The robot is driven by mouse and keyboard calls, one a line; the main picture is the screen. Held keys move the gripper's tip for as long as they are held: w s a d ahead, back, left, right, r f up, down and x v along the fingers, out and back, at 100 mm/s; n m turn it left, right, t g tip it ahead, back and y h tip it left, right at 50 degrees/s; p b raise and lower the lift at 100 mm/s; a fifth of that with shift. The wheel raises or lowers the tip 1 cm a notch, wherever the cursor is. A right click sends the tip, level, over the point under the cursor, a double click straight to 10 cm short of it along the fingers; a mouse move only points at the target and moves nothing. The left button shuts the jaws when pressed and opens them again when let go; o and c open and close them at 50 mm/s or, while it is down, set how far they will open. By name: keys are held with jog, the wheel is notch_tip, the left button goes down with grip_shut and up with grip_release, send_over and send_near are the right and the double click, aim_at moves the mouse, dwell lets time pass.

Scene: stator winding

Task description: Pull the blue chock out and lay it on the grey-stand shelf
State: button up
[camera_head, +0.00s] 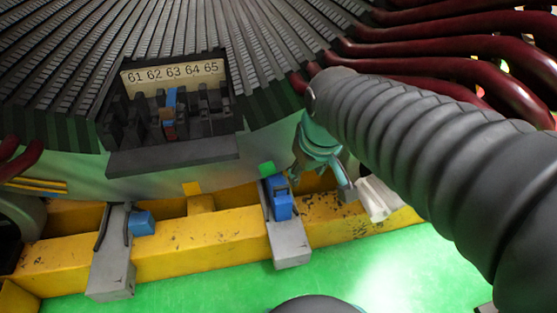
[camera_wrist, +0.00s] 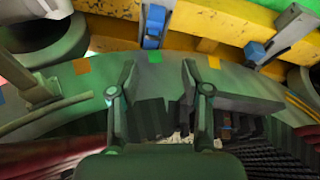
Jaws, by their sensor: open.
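A blue chock (camera_head: 281,198) stands upright at the right grey stand (camera_head: 291,247), below a green tag. It also shows at the top middle of the wrist view (camera_wrist: 153,26). A second, smaller blue block (camera_head: 143,222) is beside the left grey stand (camera_head: 111,271), and also in the wrist view (camera_wrist: 254,52). My gripper (camera_wrist: 158,68) is open and empty, its two fingers spread below the green tag, apart from the chock. In the head view, my arm hides part of the scene at right, and the fingertips are hard to make out.
A yellow beam (camera_head: 190,245) runs behind the stands above a green floor (camera_head: 225,285). The stator's slotted face (camera_head: 80,90) and dark red coils (camera_head: 440,50) are above. A slot box labelled 61 to 65 (camera_head: 172,75) holds small blocks.

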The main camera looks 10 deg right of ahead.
jog(key=w+f+n+g+b, duration=0.25)
jog(key=w+f+n, duration=0.35)
jog(key=w+f, duration=0.55)
jog(key=n+g, duration=0.2)
jog(key=n, duration=0.7)
send_over(279, 187)
notch_tip(279, 187, down, 6)
jog(key=shift+f+t, duration=0.1)
jog(key=shift+t, duration=0.15)
notch_tip(279, 187, down, 14)
jog(key=shift+s+r+b, duration=0.1)
jog(key=shift+b, duration=0.7)
grip_shut()
